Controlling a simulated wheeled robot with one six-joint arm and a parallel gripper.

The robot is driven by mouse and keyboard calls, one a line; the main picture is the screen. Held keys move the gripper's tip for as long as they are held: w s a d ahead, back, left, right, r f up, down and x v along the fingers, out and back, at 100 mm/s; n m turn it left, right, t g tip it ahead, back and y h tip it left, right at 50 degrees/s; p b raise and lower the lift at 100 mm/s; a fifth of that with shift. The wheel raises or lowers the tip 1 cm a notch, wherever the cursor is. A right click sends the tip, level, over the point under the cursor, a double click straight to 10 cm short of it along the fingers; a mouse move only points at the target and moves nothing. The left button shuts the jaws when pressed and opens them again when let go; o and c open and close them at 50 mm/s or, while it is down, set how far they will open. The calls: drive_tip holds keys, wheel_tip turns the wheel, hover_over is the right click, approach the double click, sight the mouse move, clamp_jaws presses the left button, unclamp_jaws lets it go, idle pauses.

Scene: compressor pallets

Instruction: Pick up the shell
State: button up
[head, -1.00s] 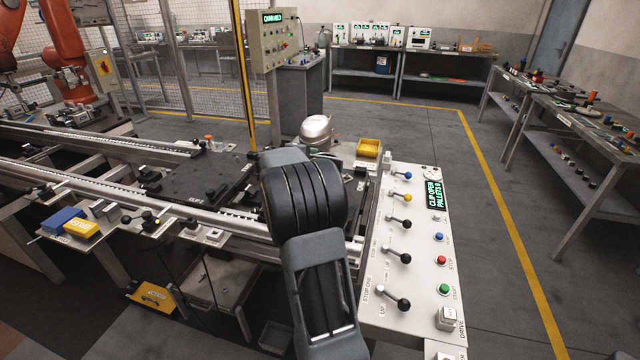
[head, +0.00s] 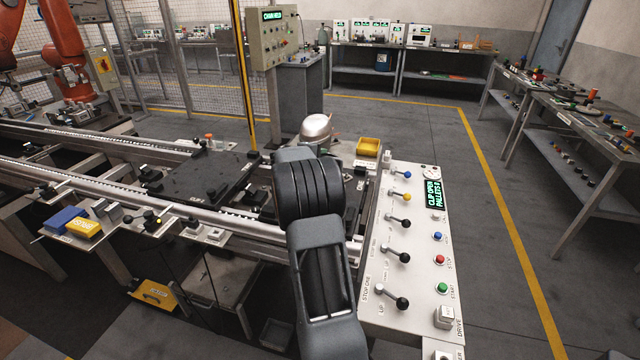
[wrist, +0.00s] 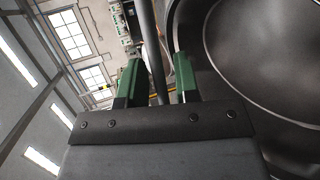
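A silver domed piece (head: 317,128), which looks like the shell, sits beyond my arm at the right end of the conveyor line in the head view. My arm hides its lower front. My gripper is hidden behind my arm in the head view. In the wrist view my gripper (wrist: 157,78) shows two green fingers standing apart. A grey upright rod (wrist: 152,45) shows between them in the picture; I cannot tell how far off it is. A large dark round surface (wrist: 265,60) fills the right of the wrist view, close by; I cannot tell whether it is the shell.
A yellow bin (head: 368,147) stands right of the dome. The lever panel (head: 412,260) is right of my arm. A dark pallet (head: 205,177) lies on the conveyor to the left. A control box on a post (head: 272,40) rises behind.

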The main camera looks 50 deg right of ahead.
clamp_jaws()
idle(1.0)
drive_tip(key=shift+r, duration=0.2)
